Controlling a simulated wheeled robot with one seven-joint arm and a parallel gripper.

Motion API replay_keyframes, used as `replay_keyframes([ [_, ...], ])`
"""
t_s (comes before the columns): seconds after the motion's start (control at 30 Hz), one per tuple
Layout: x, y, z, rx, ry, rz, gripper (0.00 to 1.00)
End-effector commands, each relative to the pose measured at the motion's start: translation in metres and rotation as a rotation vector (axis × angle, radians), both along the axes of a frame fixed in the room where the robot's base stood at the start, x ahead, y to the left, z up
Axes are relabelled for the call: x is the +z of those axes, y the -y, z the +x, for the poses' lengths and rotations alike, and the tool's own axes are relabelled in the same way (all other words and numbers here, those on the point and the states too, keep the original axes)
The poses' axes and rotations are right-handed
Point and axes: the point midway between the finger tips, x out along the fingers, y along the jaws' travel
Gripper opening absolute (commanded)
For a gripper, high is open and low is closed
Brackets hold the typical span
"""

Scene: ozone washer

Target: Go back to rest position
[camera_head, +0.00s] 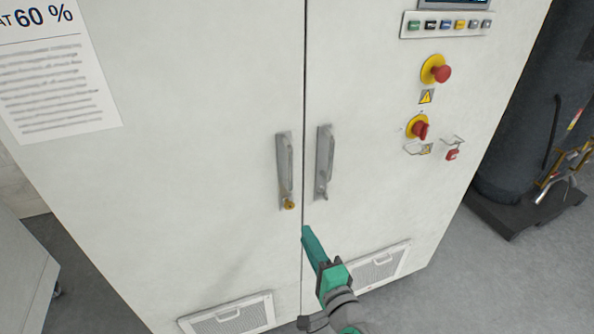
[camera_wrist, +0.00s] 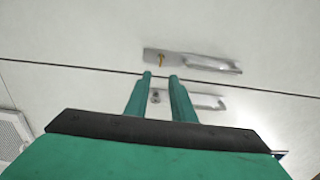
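My green gripper (camera_head: 306,232) is in front of the white cabinet (camera_head: 200,150), low and near the seam between its two doors. In the wrist view my gripper (camera_wrist: 160,78) shows two green fingers with a gap between them and nothing in the gap. The left door handle (camera_head: 284,170), with a yellow lock piece at its lower end, and the right door handle (camera_head: 324,163) are above the gripper in the head view. Both handles also show beyond the fingers in the wrist view. The fingers look apart from the handles. Both doors look shut.
The cabinet's right door carries a row of buttons (camera_head: 447,25), a red-and-yellow knob (camera_head: 436,70) and a red switch (camera_head: 418,129). Vent grilles (camera_head: 230,317) sit low on the doors. A dark tank (camera_head: 530,120) stands at the right. Grey floor (camera_head: 490,270) is clear at the lower right.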

Motion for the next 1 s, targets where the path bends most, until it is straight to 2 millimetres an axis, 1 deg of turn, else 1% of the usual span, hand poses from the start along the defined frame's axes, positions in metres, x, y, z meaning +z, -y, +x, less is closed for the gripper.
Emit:
replay_keyframes([
  [0.07,-0.001,0.000,0.000,-0.001,-0.001,-0.001,0.23],
  [0.17,-0.010,-0.001,-0.004,-0.014,-0.007,-0.019,0.23],
  [0.27,-0.032,-0.002,-0.014,-0.046,-0.021,-0.065,0.23],
  [0.37,-0.061,-0.004,-0.032,-0.088,-0.039,-0.143,0.23],
  [0.5,-0.100,-0.005,-0.063,-0.148,-0.063,-0.281,0.23],
  [0.57,-0.114,-0.005,-0.077,-0.171,-0.072,-0.344,0.23],
  [0.7,-0.143,-0.008,-0.115,-0.205,-0.091,-0.500,0.23],
  [0.77,-0.153,-0.010,-0.131,-0.213,-0.097,-0.569,0.23],
  [0.9,-0.170,-0.015,-0.172,-0.221,-0.106,-0.737,0.23],
  [0.97,-0.175,-0.018,-0.190,-0.219,-0.104,-0.809,0.23],
  [1.0,-0.178,-0.020,-0.201,-0.216,-0.104,-0.858,0.23],
])
